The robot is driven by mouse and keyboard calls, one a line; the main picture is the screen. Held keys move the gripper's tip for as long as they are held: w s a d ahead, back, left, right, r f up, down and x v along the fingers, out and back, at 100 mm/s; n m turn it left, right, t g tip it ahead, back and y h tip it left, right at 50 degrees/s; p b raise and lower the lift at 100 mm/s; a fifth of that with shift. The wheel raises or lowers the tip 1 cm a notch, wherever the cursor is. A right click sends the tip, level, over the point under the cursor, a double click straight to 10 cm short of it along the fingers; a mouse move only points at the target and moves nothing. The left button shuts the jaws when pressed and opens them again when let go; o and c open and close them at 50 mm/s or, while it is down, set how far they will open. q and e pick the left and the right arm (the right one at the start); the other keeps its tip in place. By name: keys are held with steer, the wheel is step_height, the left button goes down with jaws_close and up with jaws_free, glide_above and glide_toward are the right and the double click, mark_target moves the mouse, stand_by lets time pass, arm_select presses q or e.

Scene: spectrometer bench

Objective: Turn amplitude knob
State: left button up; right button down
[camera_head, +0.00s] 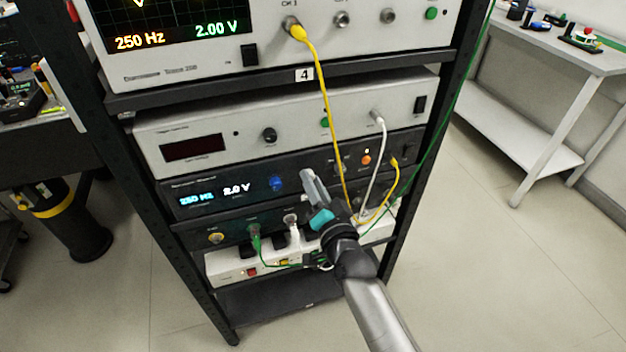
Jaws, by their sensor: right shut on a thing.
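The dark signal generator (225,196) sits on a rack shelf, with a lit display reading 250 Hz and 2.0 V. A blue knob (277,183) shows on its front, left of my right gripper. My right gripper (309,180) reaches up from below right, with its fingertips at the generator's front panel just right of the blue knob. It is shut on a knob there, which the fingers hide; I take this as the amplitude knob. The oscilloscope (180,73) above reads 250 Hz and 2.00 V. My left gripper is not in view.
Yellow (323,95), white (382,160) and green cables hang in front of the rack, close to the right of my gripper. A white power strip (228,267) lies below the generator. A grey bench (560,45) stands at right; open floor lies between.

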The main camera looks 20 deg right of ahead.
stand_by(0.6)
steer(key=c, duration=0.7)
jaws_free()
steer(key=shift+s, duration=0.1)
steer(key=s, duration=0.5)
steer(key=s+p, duration=0.1)
steer(key=s, duration=0.4)
steer(key=s+p, duration=0.1)
steer(key=s, duration=0.4)
steer(key=shift+d, duration=0.25)
